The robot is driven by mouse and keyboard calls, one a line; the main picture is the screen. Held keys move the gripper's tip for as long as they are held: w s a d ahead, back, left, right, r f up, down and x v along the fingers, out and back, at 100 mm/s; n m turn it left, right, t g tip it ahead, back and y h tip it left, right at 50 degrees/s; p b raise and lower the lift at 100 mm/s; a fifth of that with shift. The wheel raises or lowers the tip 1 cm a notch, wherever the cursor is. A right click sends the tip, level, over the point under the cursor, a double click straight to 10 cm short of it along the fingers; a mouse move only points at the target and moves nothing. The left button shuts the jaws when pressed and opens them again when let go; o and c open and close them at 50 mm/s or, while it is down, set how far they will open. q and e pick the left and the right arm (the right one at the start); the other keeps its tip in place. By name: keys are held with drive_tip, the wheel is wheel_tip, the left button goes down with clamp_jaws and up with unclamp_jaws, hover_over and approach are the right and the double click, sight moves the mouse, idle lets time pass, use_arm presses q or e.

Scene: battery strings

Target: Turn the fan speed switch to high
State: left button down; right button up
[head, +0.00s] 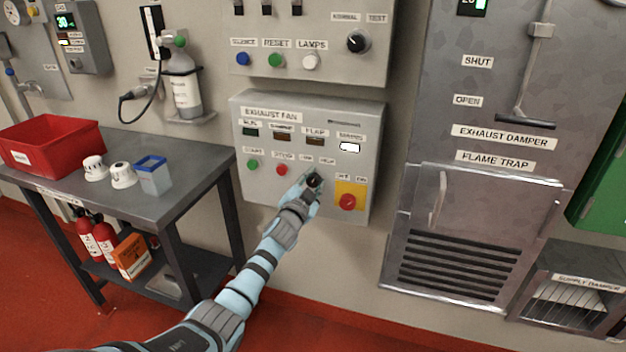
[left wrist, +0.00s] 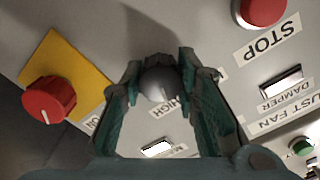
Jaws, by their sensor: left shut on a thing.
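The fan speed switch (head: 315,180) is a dark round knob on the grey exhaust fan panel (head: 250,185), under the small LOW and HIGH labels. My left gripper (head: 311,184) reaches it from below and partly hides it. In the left wrist view the knob (left wrist: 160,83) sits between the two fingertips of my left gripper (left wrist: 160,78), which are shut on it. The HIGH label (left wrist: 165,106) shows between the fingers, close to the knob; the LOW label is hidden there. A faint pale mark on the knob faces roughly toward the HIGH label. My right gripper is out of view.
A red rotary switch on a yellow plate (head: 358,188) is close on the right. A red STOP button (head: 281,170) and green START button (head: 252,164) are on the left. A workbench (head: 190,160) stands at left.

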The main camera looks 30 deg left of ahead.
use_arm(q)
drive_tip(key=c, duration=2.4)
unclamp_jaws()
drive_tip(key=shift+r+m, duration=0.1)
drive_tip(key=shift+m, duration=1)
drive_tip(key=c, duration=1.2)
unclamp_jaws()
drive_tip(key=shift+w+r, duration=0.1)
drive_tip(key=shift+r, duration=0.1)
